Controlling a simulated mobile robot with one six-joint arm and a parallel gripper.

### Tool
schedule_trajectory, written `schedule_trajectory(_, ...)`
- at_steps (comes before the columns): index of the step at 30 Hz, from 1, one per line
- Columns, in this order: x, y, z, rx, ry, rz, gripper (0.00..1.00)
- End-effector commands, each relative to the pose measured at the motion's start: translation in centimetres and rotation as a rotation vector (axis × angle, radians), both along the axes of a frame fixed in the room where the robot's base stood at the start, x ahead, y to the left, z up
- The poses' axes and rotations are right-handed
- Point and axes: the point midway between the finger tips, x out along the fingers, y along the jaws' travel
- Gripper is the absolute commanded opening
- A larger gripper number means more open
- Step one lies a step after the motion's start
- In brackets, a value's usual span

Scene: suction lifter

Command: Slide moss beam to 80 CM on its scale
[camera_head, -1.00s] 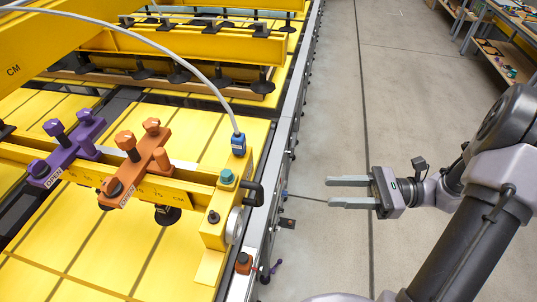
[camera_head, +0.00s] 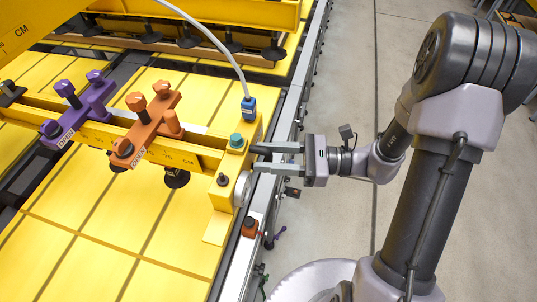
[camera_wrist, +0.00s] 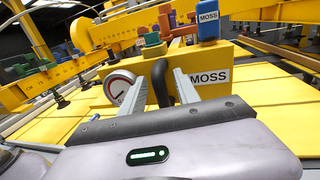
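The moss beam (camera_head: 195,155) is the yellow crossbeam in the head view. Its end plate bears the label MOSS (camera_wrist: 208,77) in the wrist view. A black handle (camera_wrist: 160,84) and a round gauge (camera_wrist: 118,88) are on that end plate. A purple carriage (camera_head: 80,110) and an orange carriage (camera_head: 148,125) sit on the beam, each with an OPEN label. A scale marked CM (camera_wrist: 40,88) shows in the wrist view. My gripper (camera_head: 258,158) is open at the beam's right end. Its fingers reach either side of the handle; contact is unclear.
A blue cable plug (camera_head: 248,107) stands on the beam's end, its cable arching up left. Yellow panels (camera_head: 110,215) lie under the beam. Another yellow beam (camera_head: 200,33) is behind. A grey side rail (camera_head: 282,120) borders open concrete floor (camera_head: 350,70) on the right.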

Motion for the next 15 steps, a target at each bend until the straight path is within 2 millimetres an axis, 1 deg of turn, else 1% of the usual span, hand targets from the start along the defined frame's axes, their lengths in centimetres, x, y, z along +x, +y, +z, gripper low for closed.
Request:
schedule_trajectory(2,0.0,-0.02,0.0,0.0,0.0,0.0,0.38)
schedule_trajectory(5,0.0,-0.02,0.0,0.0,0.0,0.0,0.2)
schedule_trajectory(6,0.0,-0.03,0.0,0.0,0.0,0.0,0.12)
schedule_trajectory(8,-0.01,-0.03,0.0,0.0,0.0,0.001,0.01)
schedule_trajectory(15,-0.02,-0.03,0.01,0.0,0.0,0.001,0.0)
